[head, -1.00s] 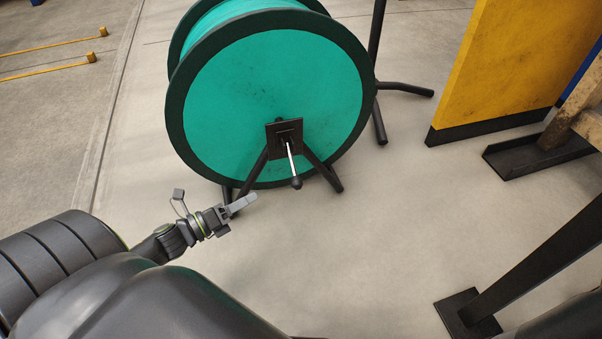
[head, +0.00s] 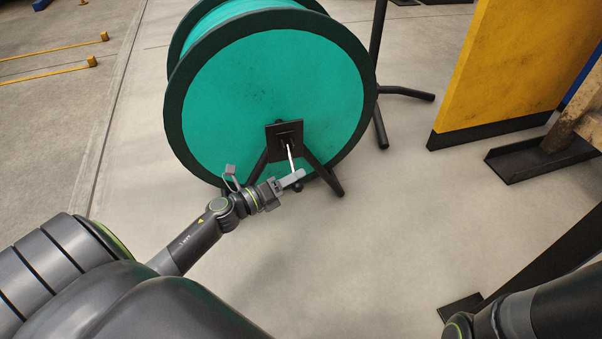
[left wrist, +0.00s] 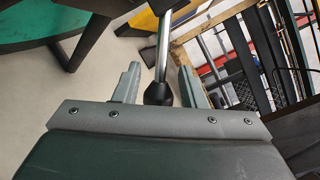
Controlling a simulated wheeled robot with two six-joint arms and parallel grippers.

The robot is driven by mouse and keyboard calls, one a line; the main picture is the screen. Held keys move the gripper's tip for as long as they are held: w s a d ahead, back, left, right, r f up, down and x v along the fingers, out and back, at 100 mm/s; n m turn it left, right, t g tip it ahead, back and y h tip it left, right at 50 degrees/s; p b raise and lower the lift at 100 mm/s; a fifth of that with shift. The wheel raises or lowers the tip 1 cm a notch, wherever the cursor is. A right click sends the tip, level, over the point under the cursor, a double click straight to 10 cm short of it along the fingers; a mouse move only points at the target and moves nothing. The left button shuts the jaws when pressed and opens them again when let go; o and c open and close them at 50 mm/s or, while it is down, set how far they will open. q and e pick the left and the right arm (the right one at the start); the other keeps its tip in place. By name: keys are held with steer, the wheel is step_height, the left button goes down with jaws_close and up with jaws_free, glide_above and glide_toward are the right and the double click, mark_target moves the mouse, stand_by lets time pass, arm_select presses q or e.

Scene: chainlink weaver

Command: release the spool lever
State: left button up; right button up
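The green spool (head: 270,95) with a dark rim stands on a black stand. Its lever (head: 290,157) is a silver rod hanging down from a square black plate (head: 285,135) at the hub, with a black knob at its lower end. My left gripper (head: 296,180) is at the lower end of the lever. In the left wrist view the open fingers (left wrist: 158,88) stand on either side of the black knob (left wrist: 159,93), with a gap showing on both sides. The silver rod (left wrist: 163,50) runs up from the knob. My right gripper is not visible.
A yellow panel (head: 497,75) with a black base stands at the right, beside a black metal foot (head: 540,158) under a wooden piece. The stand's black legs (head: 322,172) spread below the hub. The floor right of the lever is clear.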

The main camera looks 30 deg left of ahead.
arm_select(q)
steer(key=shift+x, duration=1.5)
jaws_close()
